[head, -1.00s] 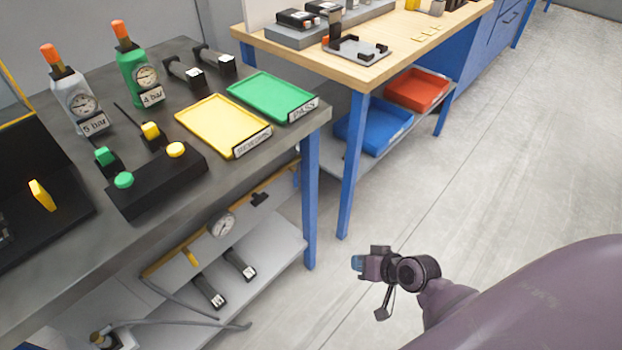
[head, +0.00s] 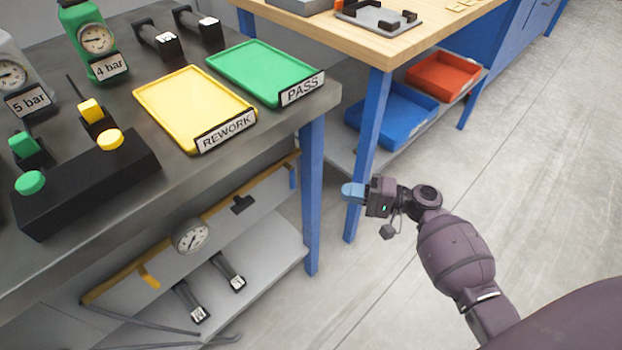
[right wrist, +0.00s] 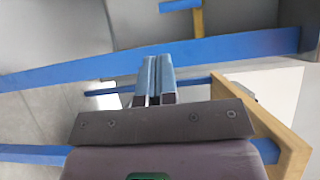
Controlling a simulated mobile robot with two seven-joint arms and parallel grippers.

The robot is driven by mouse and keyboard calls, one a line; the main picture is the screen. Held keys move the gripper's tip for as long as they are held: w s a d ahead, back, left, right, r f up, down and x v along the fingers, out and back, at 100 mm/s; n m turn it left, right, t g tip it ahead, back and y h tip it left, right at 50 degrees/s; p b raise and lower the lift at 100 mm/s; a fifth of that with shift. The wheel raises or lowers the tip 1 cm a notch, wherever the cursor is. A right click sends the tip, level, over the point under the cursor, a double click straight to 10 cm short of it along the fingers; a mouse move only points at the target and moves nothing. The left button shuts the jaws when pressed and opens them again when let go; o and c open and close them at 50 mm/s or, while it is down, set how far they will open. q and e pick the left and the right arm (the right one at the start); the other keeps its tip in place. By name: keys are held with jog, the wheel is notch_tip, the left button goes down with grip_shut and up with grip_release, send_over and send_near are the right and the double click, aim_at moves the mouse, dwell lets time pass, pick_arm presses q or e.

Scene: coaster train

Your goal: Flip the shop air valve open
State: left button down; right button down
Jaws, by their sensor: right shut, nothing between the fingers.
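Under the near workbench, a yellow rail-like edge (head: 215,219) runs along a grey panel. A round pressure gauge (head: 191,236) is mounted on it, with a small yellow lever (head: 149,276) to its left and a black fitting (head: 242,204) to its right. I cannot tell for certain which of these is the air valve's handle. My right gripper (head: 352,191) has blue fingertips and is shut and empty, in the air to the right of the bench's front leg, apart from the panel. Its shut fingers (right wrist: 155,80) also show in the right wrist view. My left gripper is out of view.
The workbench (head: 215,165) carries a yellow REWORK tray (head: 190,100), a green PASS tray (head: 262,72) and a black button box (head: 85,185). Its blue front leg (head: 311,210) stands between gripper and panel. A lower shelf (head: 265,255) holds two black-handled items. Floor at right is clear.

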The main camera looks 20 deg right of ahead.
jog(key=shift+w+d+r, duration=0.1)
jog(key=shift+w+r, duration=0.1)
jog(key=b+x, duration=0.1)
jog(key=x, duration=0.9)
jog(key=shift+r, duration=0.1)
